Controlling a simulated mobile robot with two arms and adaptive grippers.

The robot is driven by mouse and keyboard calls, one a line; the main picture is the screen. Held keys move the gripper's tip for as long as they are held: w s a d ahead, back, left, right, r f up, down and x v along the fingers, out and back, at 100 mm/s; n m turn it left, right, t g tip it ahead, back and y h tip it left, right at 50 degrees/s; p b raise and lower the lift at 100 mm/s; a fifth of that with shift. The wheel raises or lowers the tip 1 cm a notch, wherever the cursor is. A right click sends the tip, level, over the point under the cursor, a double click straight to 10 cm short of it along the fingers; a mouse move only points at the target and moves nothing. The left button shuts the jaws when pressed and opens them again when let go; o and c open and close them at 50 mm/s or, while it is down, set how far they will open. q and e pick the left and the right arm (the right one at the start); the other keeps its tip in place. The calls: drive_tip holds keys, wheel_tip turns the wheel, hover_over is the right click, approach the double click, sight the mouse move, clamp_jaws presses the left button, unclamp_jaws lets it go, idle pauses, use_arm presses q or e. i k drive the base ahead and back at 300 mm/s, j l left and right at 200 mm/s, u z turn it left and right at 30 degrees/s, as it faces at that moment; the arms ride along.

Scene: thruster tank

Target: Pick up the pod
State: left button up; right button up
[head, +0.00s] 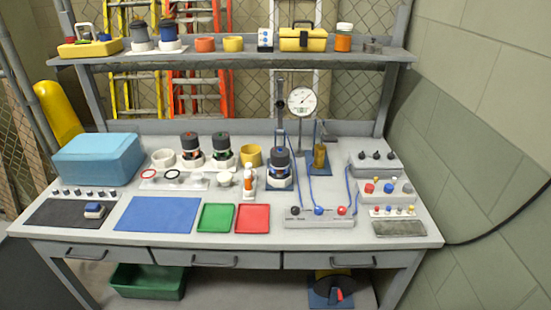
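Several dark-topped cylindrical units that look like pods stand upright, and I cannot tell which one the task means. On the bench, one has a red mark (190,150) and one beside it has a green mark (222,150); both sit on white bases. A third, with a blue band (279,166), stands on a white base in front of a grey post. Neither of my grippers is in view.
A blue box (98,159) stands at the bench's left. A blue mat (160,214), green tray (216,217) and red tray (252,218) lie along the front. A dial gauge (302,101) stands at the back. A wired panel (319,217) and button boxes (388,190) fill the right.

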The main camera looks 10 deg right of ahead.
sight(277, 173)
drive_tip(key=i+j, duration=0.55)
drive_tip(key=i, duration=0.25)
